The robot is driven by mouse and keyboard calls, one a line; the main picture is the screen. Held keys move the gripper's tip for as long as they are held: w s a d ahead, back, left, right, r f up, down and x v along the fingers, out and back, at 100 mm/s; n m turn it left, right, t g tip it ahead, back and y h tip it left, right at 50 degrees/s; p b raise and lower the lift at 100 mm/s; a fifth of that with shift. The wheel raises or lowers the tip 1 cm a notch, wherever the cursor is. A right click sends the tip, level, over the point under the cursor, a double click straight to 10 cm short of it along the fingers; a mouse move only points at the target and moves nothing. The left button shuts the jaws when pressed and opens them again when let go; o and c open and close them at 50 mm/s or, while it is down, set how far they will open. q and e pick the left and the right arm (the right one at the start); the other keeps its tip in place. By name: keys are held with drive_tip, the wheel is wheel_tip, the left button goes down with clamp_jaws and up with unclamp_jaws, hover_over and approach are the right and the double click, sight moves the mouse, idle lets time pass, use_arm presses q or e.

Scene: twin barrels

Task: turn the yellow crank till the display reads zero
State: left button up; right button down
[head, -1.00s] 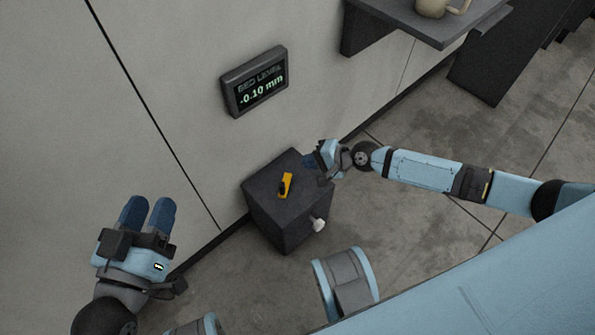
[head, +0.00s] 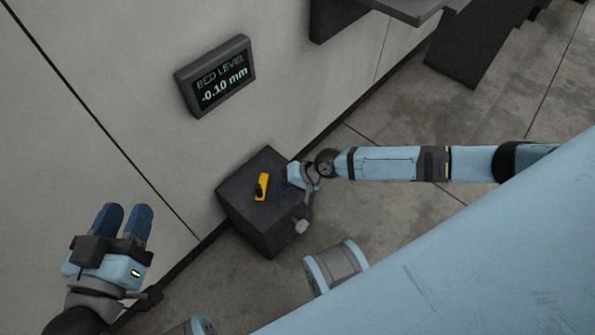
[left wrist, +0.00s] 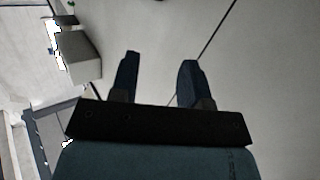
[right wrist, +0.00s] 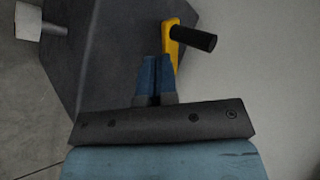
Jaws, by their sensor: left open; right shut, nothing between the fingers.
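The yellow crank (head: 262,186) lies on top of a dark grey box (head: 268,226) against the wall. In the right wrist view the crank (right wrist: 171,45) has a black knob (right wrist: 195,38) sticking out. The wall display (head: 215,76) reads "BED LEVEL -0.10 mm". My right gripper (head: 287,176) is just right of the crank in the head view. Its fingers (right wrist: 155,60) are shut and empty, their tips close beside the crank; whether they touch it I cannot tell. My left gripper (head: 124,208) is open and empty, at the left, away from the box.
A pale knob (head: 301,226) sticks out of the box's side, near my right wrist. A dark shelf (head: 405,8) juts from the wall at upper right.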

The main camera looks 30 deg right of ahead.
use_arm(q)
drive_tip(key=shift+w+a+r+m+b, duration=0.15)
drive_tip(key=shift+w+m+b, duration=0.15)
drive_tip(key=shift+b, duration=0.05)
use_arm(e)
drive_tip(key=shift+w+a+r, duration=0.1)
drive_tip(key=shift+w+a, duration=0.3)
drive_tip(key=shift+a, duration=0.4)
drive_tip(key=shift+w+a+r, duration=0.1)
drive_tip(key=shift+w+a, duration=0.25)
drive_tip(key=shift+a, duration=0.4)
use_arm(q)
drive_tip(key=shift+r, duration=0.15)
